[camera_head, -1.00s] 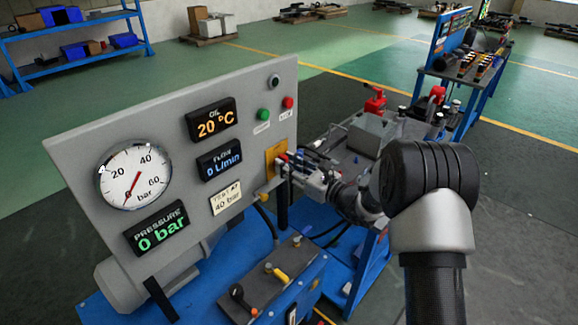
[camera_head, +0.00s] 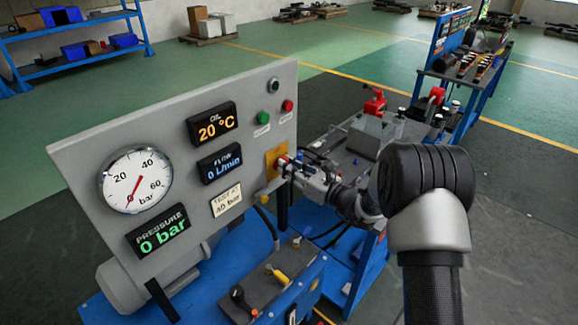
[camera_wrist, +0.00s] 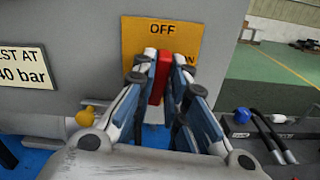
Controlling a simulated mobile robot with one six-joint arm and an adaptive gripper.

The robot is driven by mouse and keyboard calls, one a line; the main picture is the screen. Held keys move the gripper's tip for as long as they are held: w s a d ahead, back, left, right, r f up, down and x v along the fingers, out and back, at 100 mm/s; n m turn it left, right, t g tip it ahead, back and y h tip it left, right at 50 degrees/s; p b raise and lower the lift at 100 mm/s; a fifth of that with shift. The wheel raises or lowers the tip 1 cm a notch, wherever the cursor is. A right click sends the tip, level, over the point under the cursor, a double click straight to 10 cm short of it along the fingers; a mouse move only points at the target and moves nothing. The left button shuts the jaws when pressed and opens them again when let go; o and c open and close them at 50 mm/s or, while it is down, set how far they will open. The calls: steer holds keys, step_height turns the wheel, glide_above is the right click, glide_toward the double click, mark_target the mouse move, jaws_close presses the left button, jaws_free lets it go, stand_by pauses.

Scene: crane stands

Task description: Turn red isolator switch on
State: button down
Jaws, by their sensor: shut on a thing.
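The red isolator switch (camera_wrist: 160,78) stands on a yellow plate (camera_wrist: 185,34) marked OFF at the top, with ON partly hidden at the right. In the wrist view its red handle looks nearly upright, leaning slightly. My gripper (camera_wrist: 158,62) is shut on the handle, with one finger on each side of it. In the head view my gripper (camera_head: 290,167) reaches the yellow plate (camera_head: 274,160) at the panel's right edge, and the switch is mostly hidden there.
The grey panel (camera_head: 85,150) carries a round gauge (camera_head: 135,180), displays reading 20 °C, 0 L/min and 0 bar, and green (camera_head: 263,118) and red (camera_head: 288,106) buttons. Yellow (camera_head: 278,276) and black levers sit below. A cluttered bench (camera_head: 345,165) stands right of the panel.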

steer(key=shift+w+d+f+m+p, duration=0.1)
steer(key=shift+m+p, duration=1.3)
steer(key=shift+m, duration=1.3)
steer(key=shift+w+d+f+m+p, duration=0.15)
steer(key=shift+m+p, duration=1.3)
steer(key=shift+m, duration=1.25)
steer(key=shift+w+f+m+p, duration=0.1)
steer(key=shift+m+p, duration=1.3)
steer(key=shift+m, duration=1.3)
steer(key=c, duration=1.6)
jaws_free()
